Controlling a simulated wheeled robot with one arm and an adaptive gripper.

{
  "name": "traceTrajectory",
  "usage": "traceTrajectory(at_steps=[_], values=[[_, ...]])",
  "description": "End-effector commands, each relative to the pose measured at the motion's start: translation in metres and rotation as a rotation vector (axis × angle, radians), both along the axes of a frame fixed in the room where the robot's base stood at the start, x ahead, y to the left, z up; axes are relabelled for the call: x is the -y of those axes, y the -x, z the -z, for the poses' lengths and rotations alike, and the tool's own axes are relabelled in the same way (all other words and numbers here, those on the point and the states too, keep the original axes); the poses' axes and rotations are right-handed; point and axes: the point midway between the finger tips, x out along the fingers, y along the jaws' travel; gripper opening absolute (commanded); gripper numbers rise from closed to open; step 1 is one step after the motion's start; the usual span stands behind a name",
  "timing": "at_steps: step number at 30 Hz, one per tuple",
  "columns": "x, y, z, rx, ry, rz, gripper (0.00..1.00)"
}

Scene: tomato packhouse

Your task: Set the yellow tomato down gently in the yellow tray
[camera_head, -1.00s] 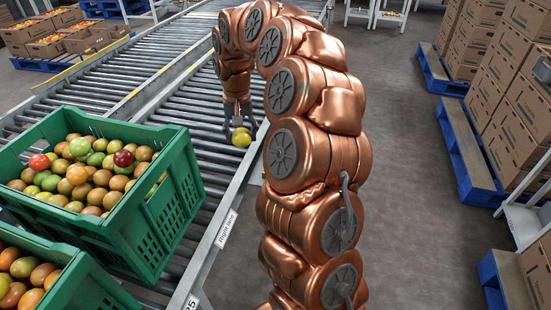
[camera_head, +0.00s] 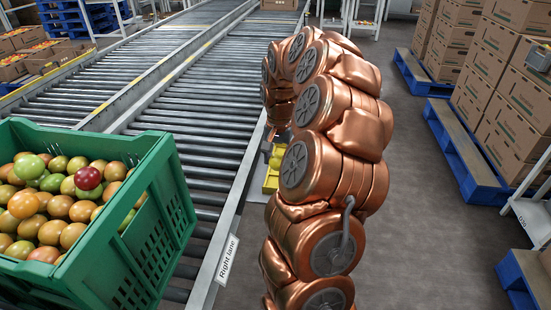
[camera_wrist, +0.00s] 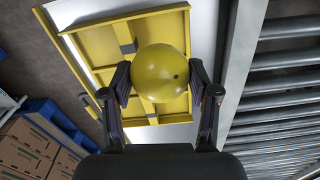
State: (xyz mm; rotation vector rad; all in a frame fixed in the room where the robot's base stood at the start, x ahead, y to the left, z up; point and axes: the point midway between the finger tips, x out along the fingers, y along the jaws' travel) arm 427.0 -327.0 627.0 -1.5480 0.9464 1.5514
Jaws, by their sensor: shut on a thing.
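In the wrist view, my gripper (camera_wrist: 162,92) is shut on the yellow tomato (camera_wrist: 160,73), with one finger on each side of it. Beyond the tomato lies the yellow tray (camera_wrist: 85,40), with a raised rim and dividers. The tomato overlaps the tray's middle in this view; I cannot tell its height above the tray. In the head view, part of the yellow tray (camera_head: 271,178) shows beside the conveyor's right edge. My copper arm hides the rest of it, and the tomato and fingers are not clear there.
A green crate (camera_head: 160,190) full of mixed tomatoes stands at left by the roller conveyor (camera_head: 215,130). A "Right lane" label (camera_head: 228,260) marks the conveyor's edge. Stacked cardboard boxes (camera_head: 510,105) stand on blue pallets (camera_head: 462,155) at right. Grey floor (camera_head: 420,240) between is clear.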

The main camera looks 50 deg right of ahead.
Motion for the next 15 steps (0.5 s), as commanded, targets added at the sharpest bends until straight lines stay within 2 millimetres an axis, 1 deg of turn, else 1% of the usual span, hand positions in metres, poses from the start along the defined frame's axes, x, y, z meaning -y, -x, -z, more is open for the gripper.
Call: traceTrajectory(at_steps=[15], values=[[-0.001,-0.002,0.045,0.001,0.0,-0.004,0.43]])
